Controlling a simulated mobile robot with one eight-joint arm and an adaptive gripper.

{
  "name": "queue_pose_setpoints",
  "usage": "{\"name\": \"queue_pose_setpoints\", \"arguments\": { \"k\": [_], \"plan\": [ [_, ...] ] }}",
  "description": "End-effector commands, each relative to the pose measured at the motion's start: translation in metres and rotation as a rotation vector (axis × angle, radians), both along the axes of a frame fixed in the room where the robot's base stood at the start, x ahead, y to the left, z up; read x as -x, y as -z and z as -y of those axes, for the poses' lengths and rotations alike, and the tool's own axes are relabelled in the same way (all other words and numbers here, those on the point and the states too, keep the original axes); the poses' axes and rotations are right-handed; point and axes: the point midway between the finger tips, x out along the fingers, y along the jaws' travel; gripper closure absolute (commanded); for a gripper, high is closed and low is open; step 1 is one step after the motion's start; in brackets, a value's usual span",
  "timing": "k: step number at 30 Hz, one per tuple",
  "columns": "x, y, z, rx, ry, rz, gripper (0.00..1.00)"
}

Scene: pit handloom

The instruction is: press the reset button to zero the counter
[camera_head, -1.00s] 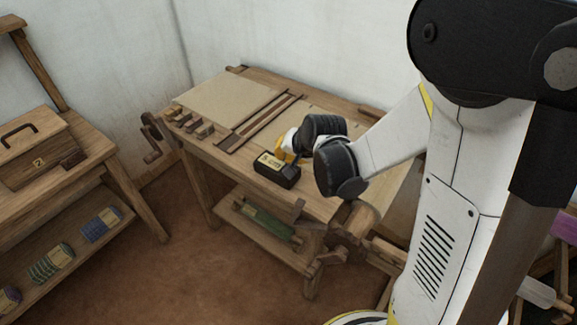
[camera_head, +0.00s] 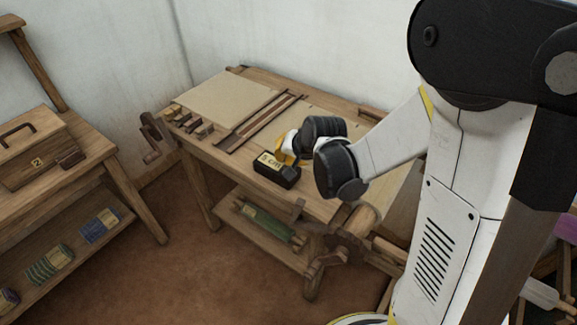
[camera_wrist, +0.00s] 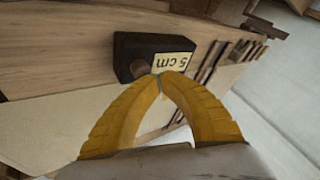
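The counter is a small black box (camera_head: 289,178) on the loom table, with a cream label reading "5 cm" (camera_head: 271,162) on its face. In the wrist view the box (camera_wrist: 126,52) appears with the label (camera_wrist: 172,64) upside down. A round brown knob or button (camera_wrist: 140,68) sits beside the label, close to the fingertips. My gripper (camera_wrist: 160,77) has two yellow fingers with tips together and nothing between them. The tips overlap the box's edge in the wrist view; I cannot tell whether they touch it. In the head view my wrist hides most of the gripper (camera_head: 284,156).
The wooden loom table (camera_head: 230,167) carries a cloth-coloured panel (camera_head: 225,97), dark slats and several small wooden blocks (camera_head: 187,123). A crank (camera_head: 152,140) sticks out at its left. A side bench with a wooden box (camera_head: 38,155) stands at the left. Clear floor lies between.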

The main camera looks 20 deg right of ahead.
Motion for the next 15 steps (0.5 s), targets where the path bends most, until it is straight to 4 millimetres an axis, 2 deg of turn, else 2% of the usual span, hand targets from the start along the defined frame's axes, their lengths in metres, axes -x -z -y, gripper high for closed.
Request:
{"name": "queue_pose_setpoints", "arguments": {
  "k": [15],
  "plan": [
    [0.0, 0.0064, -0.0001, 0.0, 0.0, 0.0, 1.0]
  ]
}}
